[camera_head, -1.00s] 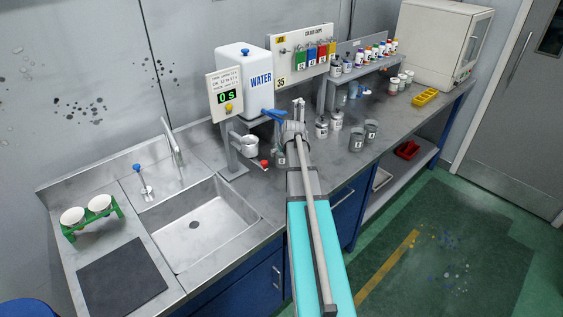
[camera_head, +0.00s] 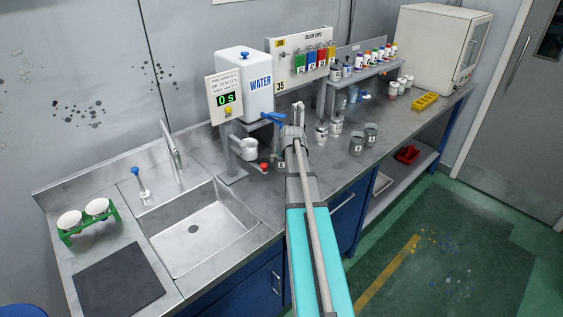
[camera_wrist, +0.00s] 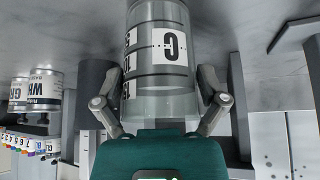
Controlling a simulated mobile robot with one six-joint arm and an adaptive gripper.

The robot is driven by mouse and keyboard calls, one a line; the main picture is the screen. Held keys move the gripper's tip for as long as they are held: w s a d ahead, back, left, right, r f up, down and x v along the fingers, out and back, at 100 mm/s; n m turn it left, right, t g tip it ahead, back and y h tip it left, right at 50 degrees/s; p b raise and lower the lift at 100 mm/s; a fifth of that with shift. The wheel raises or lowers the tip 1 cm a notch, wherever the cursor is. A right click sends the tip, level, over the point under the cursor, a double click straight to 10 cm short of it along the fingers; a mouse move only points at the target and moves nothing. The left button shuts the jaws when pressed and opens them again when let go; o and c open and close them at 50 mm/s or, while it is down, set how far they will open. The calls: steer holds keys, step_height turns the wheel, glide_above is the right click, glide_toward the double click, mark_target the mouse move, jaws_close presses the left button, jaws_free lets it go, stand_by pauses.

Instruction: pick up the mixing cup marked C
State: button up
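The mixing cup marked C (camera_wrist: 160,60) is a clear cylinder with black bands and a white label. In the wrist view it fills the top middle, with its upper part cut off by the frame. My gripper (camera_wrist: 160,85) has one finger on each side of the cup, very close to its walls. Whether the fingers press on it or leave a thin gap, I cannot tell. In the head view my arm covers most of the area around the gripper, and the letter C cannot be made out there.
A water tank (camera_head: 244,86) and a timer (camera_head: 225,98) stand beside my arm. A sink (camera_head: 196,228) lies to the left. The bench front right of my arm is fairly clear.

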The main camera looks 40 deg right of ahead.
steer(key=c, duration=0.7)
steer(key=shift+c, duration=0.2)
steer(key=shift+r, duration=0.2)
